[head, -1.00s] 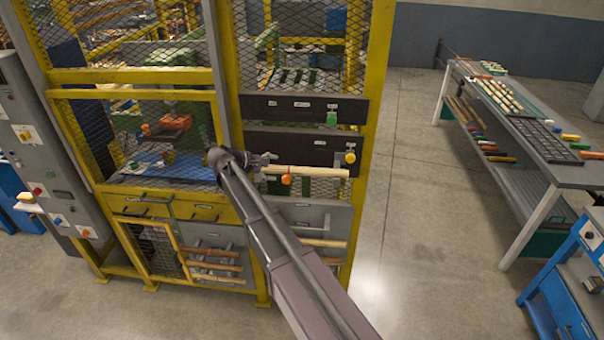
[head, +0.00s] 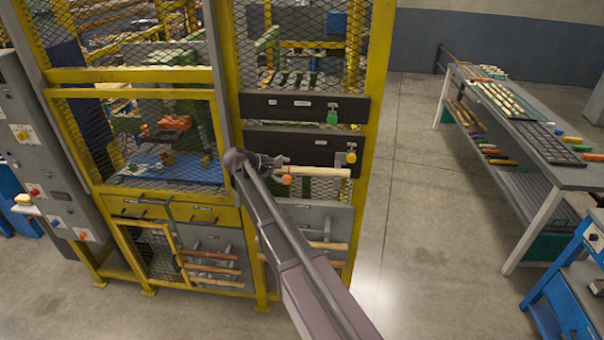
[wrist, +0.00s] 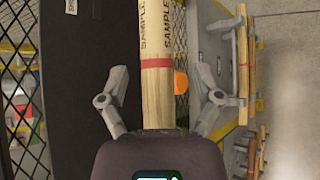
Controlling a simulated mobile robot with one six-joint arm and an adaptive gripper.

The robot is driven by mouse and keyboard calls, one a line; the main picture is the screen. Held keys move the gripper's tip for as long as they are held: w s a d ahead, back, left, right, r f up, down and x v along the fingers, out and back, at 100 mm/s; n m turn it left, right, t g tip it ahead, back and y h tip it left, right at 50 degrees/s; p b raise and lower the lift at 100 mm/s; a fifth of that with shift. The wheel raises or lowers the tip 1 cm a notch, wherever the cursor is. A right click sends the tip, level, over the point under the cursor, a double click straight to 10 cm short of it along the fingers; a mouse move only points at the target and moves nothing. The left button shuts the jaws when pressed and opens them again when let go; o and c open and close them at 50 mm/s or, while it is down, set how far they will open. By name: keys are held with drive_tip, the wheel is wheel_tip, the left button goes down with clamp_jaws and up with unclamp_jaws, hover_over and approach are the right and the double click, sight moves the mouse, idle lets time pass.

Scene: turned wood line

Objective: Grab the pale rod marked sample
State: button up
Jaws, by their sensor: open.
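The pale rod (head: 322,172) lies level in front of the yellow-framed cage in the head view. In the wrist view the rod (wrist: 156,98) carries the word SAMPLE and a red band, and its near end lies between my fingers. My gripper (head: 276,169) is at the rod's left end in the head view. In the wrist view my gripper (wrist: 160,80) is open, one finger on each side of the rod with visible gaps. An orange knob (head: 286,179) sits just below the rod. The rod's far end is outside the wrist view.
Dark drawers with a green knob (head: 332,117) and a yellow knob (head: 351,157) are above the rod. A rack of other rods (head: 212,268) hangs below on the cage. A workbench (head: 540,150) with rods and tools stands at right. The floor between is clear.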

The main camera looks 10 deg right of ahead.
idle(0.4)
drive_tip(key=shift+s, duration=0.1)
clamp_jaws()
drive_tip(key=shift+r, duration=0.2)
wheel_tip(320, 180, up, 3)
drive_tip(key=p, duration=0.3)
drive_tip(key=shift+s+a+r+p, duration=0.1)
drive_tip(key=shift+r+p, duration=0.25)
drive_tip(key=shift+p, duration=0.15)
drive_tip(key=s+a+r+p, duration=0.1)
drive_tip(key=s+a, duration=0.8)
drive_tip(key=s, duration=0.3)
drive_tip(key=shift+s+a, duration=0.2)
drive_tip(key=shift+s, duration=0.05)
drive_tip(key=shift+f, duration=0.1)
